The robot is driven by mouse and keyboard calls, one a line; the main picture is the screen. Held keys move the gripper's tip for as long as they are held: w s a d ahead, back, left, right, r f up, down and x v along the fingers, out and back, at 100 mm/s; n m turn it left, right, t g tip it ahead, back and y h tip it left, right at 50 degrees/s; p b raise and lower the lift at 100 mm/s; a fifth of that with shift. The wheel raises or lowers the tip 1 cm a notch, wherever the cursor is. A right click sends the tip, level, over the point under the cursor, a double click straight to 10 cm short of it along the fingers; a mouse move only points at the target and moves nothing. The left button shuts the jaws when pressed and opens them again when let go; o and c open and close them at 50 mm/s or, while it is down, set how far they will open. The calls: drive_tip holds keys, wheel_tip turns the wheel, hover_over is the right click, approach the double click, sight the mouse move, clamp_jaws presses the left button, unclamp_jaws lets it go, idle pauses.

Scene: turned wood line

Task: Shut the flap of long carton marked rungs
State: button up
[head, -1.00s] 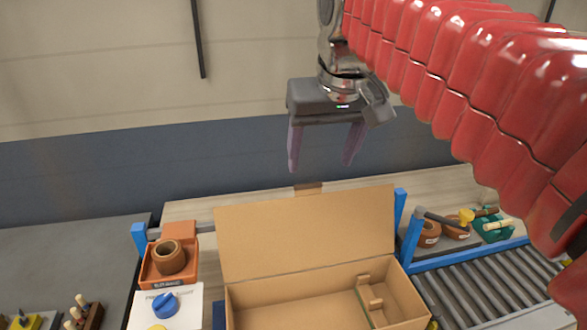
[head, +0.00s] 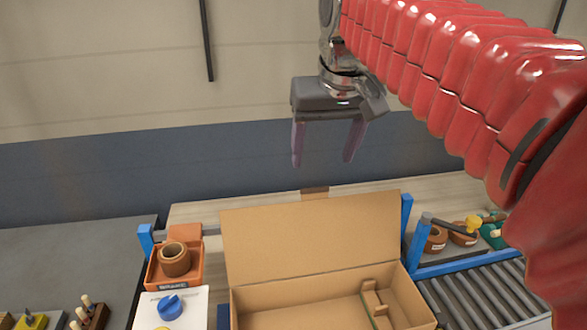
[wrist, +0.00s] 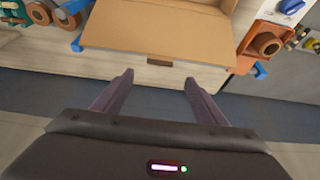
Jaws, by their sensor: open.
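The long cardboard carton (head: 330,312) stands open on the bench, with its flap (head: 312,234) raised along the far side. A wooden insert with a notch shows inside at the right. The flap also shows in the wrist view (wrist: 160,30), with a brown tab (wrist: 160,61) at its edge. No marking on the carton is legible. My gripper (head: 324,163) is open and empty, pointing down above and behind the flap, apart from it. In the wrist view my two fingers (wrist: 157,80) are spread wide, with nothing between them.
An orange bin (head: 159,276) holding a brown ring stands left of the carton, with a blue knob (head: 170,307) on a white panel in front. Blue posts flank the carton. A roller conveyor (head: 480,295) and brown rolls (head: 462,238) lie at the right. A dark table (head: 70,260) is at the left.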

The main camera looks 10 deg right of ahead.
sight(315, 191)
drive_tip(key=x, duration=1.1)
drive_tip(key=shift+c, duration=0.6)
drive_tip(key=c, duration=1.3)
drive_tip(key=shift+d, duration=0.15)
drive_tip(key=shift+c, duration=0.5)
